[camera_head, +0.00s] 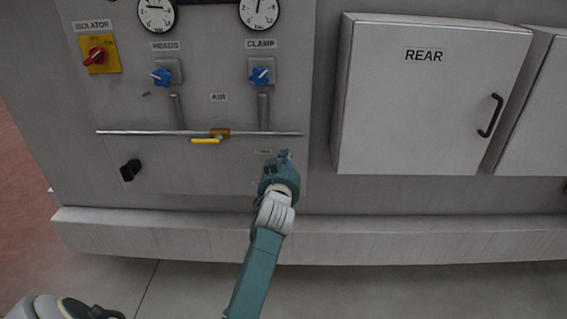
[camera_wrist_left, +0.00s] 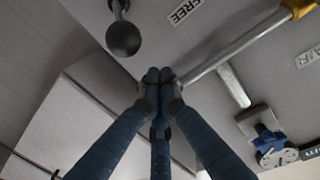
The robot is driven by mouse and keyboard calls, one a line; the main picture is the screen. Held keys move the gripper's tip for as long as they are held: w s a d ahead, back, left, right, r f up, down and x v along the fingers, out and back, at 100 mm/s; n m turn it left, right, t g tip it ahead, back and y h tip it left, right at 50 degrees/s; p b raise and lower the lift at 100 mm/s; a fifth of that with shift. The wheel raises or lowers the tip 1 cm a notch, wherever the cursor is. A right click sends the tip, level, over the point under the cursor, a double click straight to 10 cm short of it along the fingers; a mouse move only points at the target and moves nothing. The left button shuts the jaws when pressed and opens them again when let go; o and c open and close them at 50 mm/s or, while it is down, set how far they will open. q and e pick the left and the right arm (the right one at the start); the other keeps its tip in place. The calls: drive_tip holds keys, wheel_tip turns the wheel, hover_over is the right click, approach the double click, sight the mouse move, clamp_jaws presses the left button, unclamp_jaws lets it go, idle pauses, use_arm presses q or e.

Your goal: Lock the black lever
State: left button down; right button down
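In the left wrist view, a black ball knob (camera_wrist_left: 123,38) on a short metal stem stands out from the panel, beside a label reading FREE (camera_wrist_left: 186,10). It looks like the end of the black lever. My left gripper (camera_wrist_left: 155,76) has its blue fingers drawn together at the tips, with nothing seen between them. The knob is above and left of the fingertips in that view, apart from them. In the head view my left gripper (camera_head: 284,157) is at the lower panel below the CLAMP valve and largely hides the lever. My right gripper is not seen.
A horizontal pipe (camera_head: 160,132) with a yellow handle (camera_head: 205,141) runs above the gripper. The blue CLAMP knob (camera_head: 261,76) is higher up. A black fitting (camera_head: 130,170) is at lower left. The REAR cabinet (camera_head: 425,105) juts out right; a ledge (camera_head: 400,240) runs below.

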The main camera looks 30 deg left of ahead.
use_arm(q)
drive_tip(key=shift+s+d+f, duration=0.1)
drive_tip(key=shift+s+f, duration=0.6)
drive_tip(key=shift+f, duration=0.35)
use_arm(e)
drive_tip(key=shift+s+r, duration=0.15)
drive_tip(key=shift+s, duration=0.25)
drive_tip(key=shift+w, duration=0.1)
